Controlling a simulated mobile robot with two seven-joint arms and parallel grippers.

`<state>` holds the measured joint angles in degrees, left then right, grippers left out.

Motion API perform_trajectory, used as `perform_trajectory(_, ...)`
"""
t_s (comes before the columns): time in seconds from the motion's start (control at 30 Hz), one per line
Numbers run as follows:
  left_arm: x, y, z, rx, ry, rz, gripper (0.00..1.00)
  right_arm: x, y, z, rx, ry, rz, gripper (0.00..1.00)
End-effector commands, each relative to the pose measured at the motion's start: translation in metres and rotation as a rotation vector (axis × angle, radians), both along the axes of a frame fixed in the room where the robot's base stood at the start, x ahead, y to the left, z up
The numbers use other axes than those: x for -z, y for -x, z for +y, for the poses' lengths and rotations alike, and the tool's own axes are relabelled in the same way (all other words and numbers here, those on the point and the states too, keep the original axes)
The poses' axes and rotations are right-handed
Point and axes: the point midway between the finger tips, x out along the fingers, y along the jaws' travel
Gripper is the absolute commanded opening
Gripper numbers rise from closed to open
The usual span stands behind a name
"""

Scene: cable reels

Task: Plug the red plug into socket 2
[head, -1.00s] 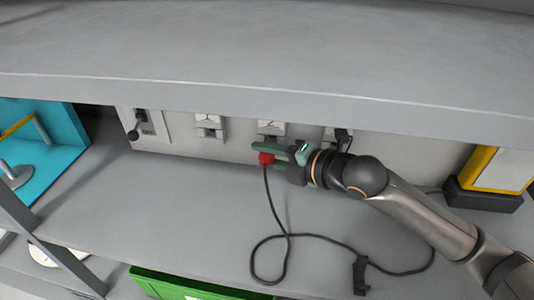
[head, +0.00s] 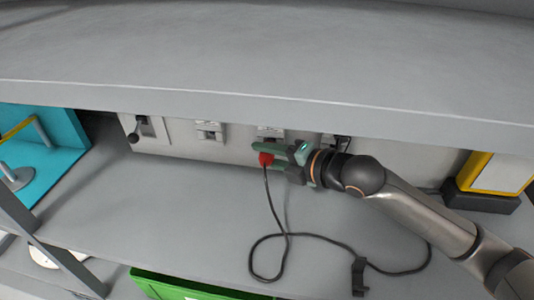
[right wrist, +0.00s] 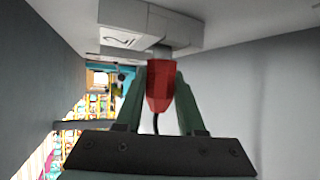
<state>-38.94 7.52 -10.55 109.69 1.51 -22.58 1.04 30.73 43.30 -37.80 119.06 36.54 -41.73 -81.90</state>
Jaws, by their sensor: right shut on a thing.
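The red plug (head: 266,159) is held between the green fingers of my right gripper (head: 262,153), with its black cable hanging down. In the right wrist view the red plug (right wrist: 160,92) sits between both fingers, and its front end is close under socket 2 (right wrist: 150,25), a white box marked "2". The plug tip overlaps the box there, and I cannot tell whether it is inside. In the head view socket 2 (head: 271,132) is on the back panel just above the gripper, its lower part partly hidden. My left gripper is not in view.
Socket 1 (head: 210,130) is to the left, and a third socket (head: 333,141) is partly hidden behind my right gripper. A lever switch (head: 140,130) is further left. The cable (head: 285,235) loops over the shelf (head: 180,190). The upper shelf's edge (head: 270,97) overhangs.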

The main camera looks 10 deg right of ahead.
Motion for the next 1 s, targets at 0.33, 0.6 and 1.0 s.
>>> perform_trajectory(0.33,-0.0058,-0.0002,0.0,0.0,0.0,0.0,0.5,-0.0006,-0.0053,-0.0021,0.0,0.001,0.001,0.0)
perform_trajectory(0.6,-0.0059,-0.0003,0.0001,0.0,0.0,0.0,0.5,0.0,-0.0064,-0.0026,0.0,0.0,0.0,0.0)
perform_trajectory(1.0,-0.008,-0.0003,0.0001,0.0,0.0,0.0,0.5,-0.0011,-0.008,-0.0033,-0.001,0.0,-0.001,0.0)
